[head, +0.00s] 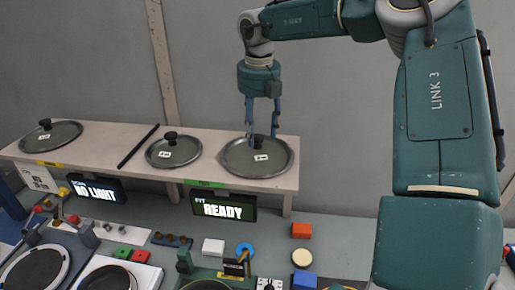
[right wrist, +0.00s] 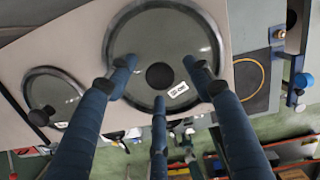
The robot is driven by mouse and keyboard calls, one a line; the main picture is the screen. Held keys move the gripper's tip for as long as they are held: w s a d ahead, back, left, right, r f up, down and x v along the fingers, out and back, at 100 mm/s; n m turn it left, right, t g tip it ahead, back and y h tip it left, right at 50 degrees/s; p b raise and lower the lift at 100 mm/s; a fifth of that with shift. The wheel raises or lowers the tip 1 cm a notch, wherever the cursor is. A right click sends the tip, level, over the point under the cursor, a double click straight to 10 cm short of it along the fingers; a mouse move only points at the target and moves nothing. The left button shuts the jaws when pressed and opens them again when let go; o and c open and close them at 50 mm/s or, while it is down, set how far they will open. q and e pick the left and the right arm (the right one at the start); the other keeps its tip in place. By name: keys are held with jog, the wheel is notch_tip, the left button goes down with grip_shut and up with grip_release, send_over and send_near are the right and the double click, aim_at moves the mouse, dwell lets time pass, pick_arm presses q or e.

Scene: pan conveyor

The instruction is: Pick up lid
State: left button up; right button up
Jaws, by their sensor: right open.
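Three round grey lids with dark knobs and small white labels lie on a pale shelf: a large one at the right (head: 270,170), a smaller one in the middle (head: 158,158) and one at the left (head: 70,133). My right gripper (head: 262,136) points down over the large right lid. Its blue fingers are open and empty. In the right wrist view, the fingertips (right wrist: 158,80) are spread around the dark knob (right wrist: 160,76), apart from it. How close the tips are to the lid's surface is hard to tell. My left gripper is out of view.
A dark rod (head: 138,146) lies between the left and middle lids. Below the shelf stand a "NO LIGHT" sign (head: 96,190) and a "READY" sign (head: 223,208). Pans, blocks and small parts crowd the bench in front. The wall behind the shelf is bare.

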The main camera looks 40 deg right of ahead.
aim_at(258, 146)
notch_tip(258, 146, down, 3)
jog(key=shift+w+a+r+p, duration=0.1)
jog(key=shift+r+p, duration=0.1)
jog(key=shift+p, duration=0.3)
jog(key=shift+f, duration=0.1)
jog(key=shift+c, duration=0.8)
jog(key=c, duration=0.8)
grip_shut()
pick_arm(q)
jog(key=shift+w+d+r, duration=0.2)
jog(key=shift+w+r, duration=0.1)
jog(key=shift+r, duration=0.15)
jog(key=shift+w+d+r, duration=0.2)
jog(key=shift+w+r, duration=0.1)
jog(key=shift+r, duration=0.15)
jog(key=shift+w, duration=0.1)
pick_arm(e)
jog(key=shift+w, duration=0.1)
